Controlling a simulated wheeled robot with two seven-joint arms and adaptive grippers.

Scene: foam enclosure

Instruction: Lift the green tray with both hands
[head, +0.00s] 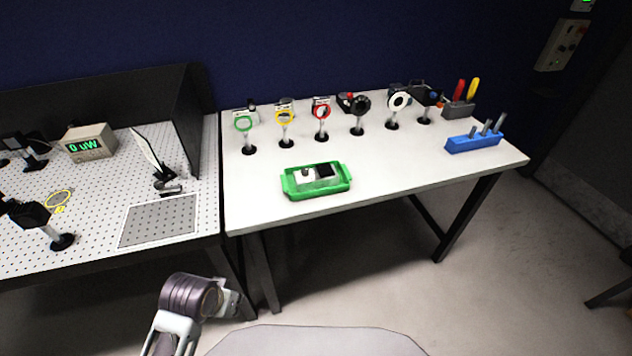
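The green tray (320,191) lies flat on the white table, left of its middle and near the front edge. It has raised ends and holds a small light-coloured item (305,176) and a black item (327,170). My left gripper (230,298) is low in the head view, in front of the tables, below and to the left of the tray and well apart from it. Its fingers are small and partly turned away, so whether they are open or shut is unclear. My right gripper is out of view.
A blue holder (473,143) is at the right. A perforated board (100,190) with a meter (88,143) is at the left. The table right of the tray is clear.

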